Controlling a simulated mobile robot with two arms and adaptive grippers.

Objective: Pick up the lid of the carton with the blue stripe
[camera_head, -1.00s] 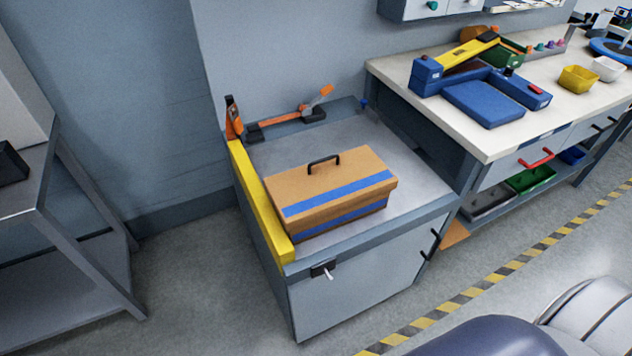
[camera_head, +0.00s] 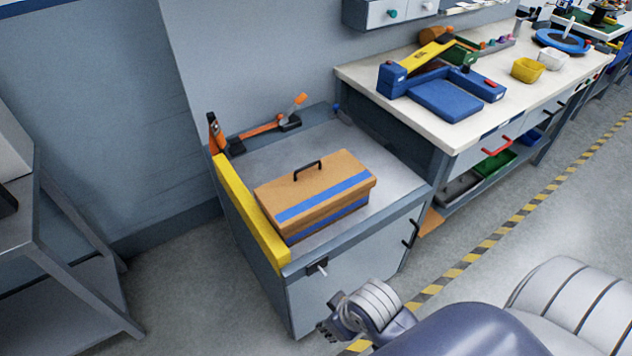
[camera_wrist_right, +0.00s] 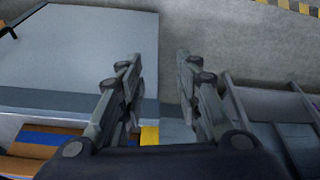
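The brown carton with the blue stripe (camera_head: 311,219) sits on the low grey cabinet. Its lid (camera_head: 330,181) is on it, with a black handle (camera_head: 308,167) on top and the stripe running across lid and side. My right gripper (camera_head: 325,332) is low in front of the cabinet in the head view, apart from the carton. In the right wrist view its two fingers (camera_wrist_right: 160,100) are spread with nothing between them. Part of the carton (camera_wrist_right: 35,140) shows at the lower left there. My left gripper is not in view.
The cabinet top (camera_head: 385,165) has a yellow bar (camera_head: 248,215) along its left edge and an orange clamp (camera_head: 265,128) at the back. A workbench (camera_head: 470,128) with blue trays stands to the right. A metal rack (camera_head: 75,240) stands at the left.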

